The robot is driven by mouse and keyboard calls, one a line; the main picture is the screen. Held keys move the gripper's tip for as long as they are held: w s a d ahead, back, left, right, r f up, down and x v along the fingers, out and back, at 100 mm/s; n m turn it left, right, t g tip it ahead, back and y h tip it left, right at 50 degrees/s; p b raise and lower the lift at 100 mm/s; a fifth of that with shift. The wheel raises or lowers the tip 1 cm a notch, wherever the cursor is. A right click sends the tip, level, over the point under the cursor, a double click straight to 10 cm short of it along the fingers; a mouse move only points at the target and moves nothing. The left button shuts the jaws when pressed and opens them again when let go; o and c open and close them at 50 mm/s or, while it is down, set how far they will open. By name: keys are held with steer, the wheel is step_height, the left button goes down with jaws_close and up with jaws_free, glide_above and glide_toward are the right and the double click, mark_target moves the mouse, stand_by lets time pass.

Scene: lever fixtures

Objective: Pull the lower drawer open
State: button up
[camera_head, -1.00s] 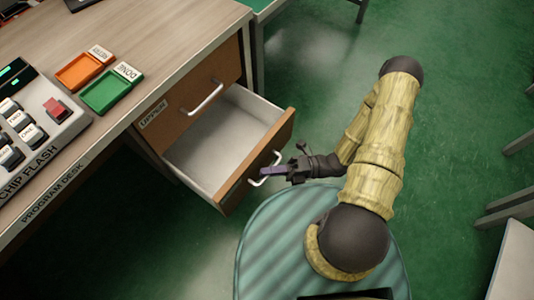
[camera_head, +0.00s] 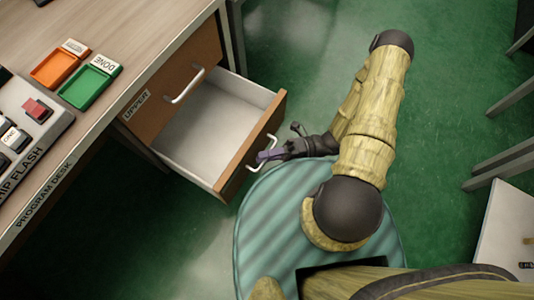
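The lower drawer (camera_head: 202,131) stands pulled well out of the wooden desk, its pale inside showing and empty. Its brown front panel carries a pale bar handle (camera_head: 278,147). My gripper (camera_head: 266,156) is at this handle, its purple-grey fingers closed around the bar. The exact finger contact is small and partly hidden. The upper drawer (camera_head: 172,92), labelled UPPER, is shut above it, with its own pale handle (camera_head: 184,87).
The desk top (camera_head: 137,29) holds an orange tray (camera_head: 59,67), a green tray (camera_head: 89,86) and a keypad device (camera_head: 27,128). White furniture (camera_head: 504,232) stands at the far right.

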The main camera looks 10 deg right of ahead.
steer(key=shift+d, duration=0.15)
steer(key=w+d+f+p, duration=0.2)
steer(key=d, duration=1.5)
steer(key=shift+w+f+p, duration=0.15)
steer(key=shift+w+p, duration=0.05)
steer(key=shift+p, duration=0.15)
steer(key=shift+a, duration=0.1)
